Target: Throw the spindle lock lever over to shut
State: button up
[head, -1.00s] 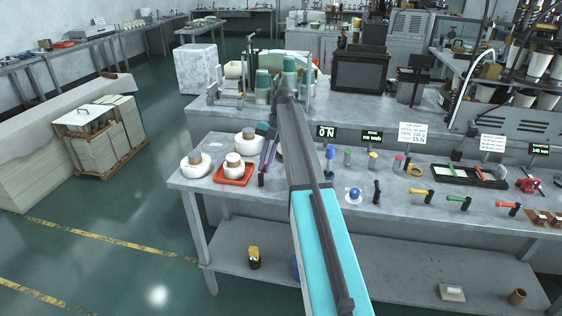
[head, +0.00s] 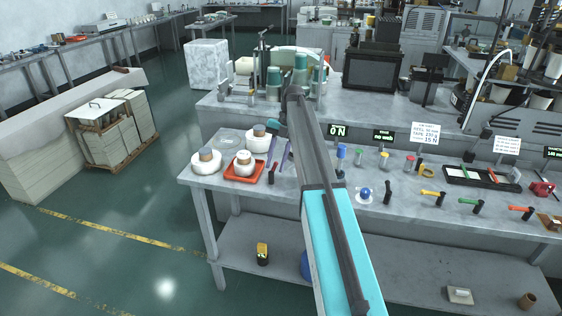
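My arm reaches from the bottom of the head view up over the front bench (head: 330,215), its turquoise and grey links covering the middle of the bench. The gripper itself is hidden behind the arm, so its opening and any contact do not show. Two slim purple strips (head: 272,150) stand just left of the arm; I cannot tell what they belong to. I cannot pick out the spindle lock lever or its position. Small upright handles with coloured tops, such as a blue-topped one (head: 341,151), stand right of the arm.
White rolls (head: 206,161) stand at the bench's left, one on an orange tray (head: 244,177). A blue ball (head: 365,194) and several coloured-handled tools (head: 432,195) lie to the right.

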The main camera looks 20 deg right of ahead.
jog(key=shift+r, duration=0.1)
jog(key=shift+p+v, duration=0.9)
jog(key=shift+v, duration=0.1)
jog(key=p+v, duration=1.1)
jog(key=shift+r, duration=0.25)
jog(key=shift+w+d, duration=0.1)
jog(key=shift+d, duration=0.05)
dwell(0.5)
